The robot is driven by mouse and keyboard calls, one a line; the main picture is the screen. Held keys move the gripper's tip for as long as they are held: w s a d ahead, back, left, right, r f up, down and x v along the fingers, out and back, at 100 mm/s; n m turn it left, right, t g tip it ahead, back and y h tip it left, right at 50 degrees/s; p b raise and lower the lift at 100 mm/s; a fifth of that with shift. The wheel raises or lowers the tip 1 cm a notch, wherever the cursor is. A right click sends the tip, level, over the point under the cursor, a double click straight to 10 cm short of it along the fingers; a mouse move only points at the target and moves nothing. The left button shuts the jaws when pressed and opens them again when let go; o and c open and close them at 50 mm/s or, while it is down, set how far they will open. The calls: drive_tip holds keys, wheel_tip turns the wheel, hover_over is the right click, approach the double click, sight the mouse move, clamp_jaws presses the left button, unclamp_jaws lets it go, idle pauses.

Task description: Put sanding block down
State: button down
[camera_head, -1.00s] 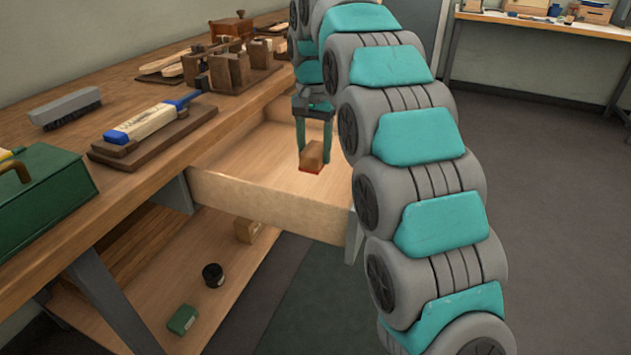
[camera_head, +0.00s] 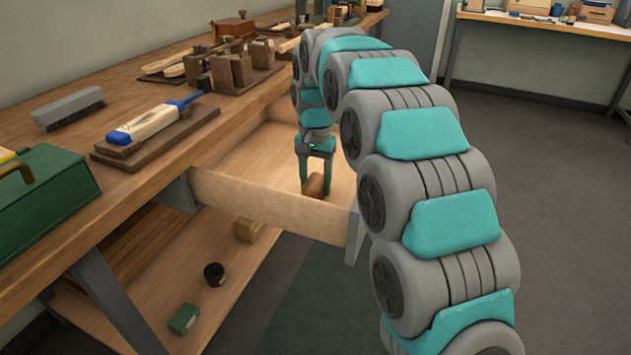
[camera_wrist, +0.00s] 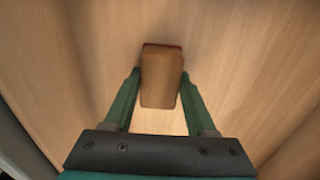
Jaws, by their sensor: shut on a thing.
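The sanding block (camera_head: 313,187) is a small brown block, low inside the open drawer (camera_head: 265,199) of the workbench. My gripper (camera_head: 315,180) points down into the drawer with its two green fingers on either side of the block, shut on it. In the wrist view the block (camera_wrist: 161,78) sits between the fingertips of my gripper (camera_wrist: 160,88), with the pale wooden drawer floor (camera_wrist: 235,60) around it. I cannot tell whether the block's underside touches the drawer floor.
The drawer front and side walls surround the block. A lower shelf holds a black jar (camera_head: 214,274) and a green box (camera_head: 184,318).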

sight(315, 181)
drive_tip(key=shift+f, duration=0.15)
drive_tip(key=shift+c, duration=1.1)
unclamp_jaws()
wheel_tip(315, 181, up, 12)
drive_tip(key=shift+r, duration=0.2)
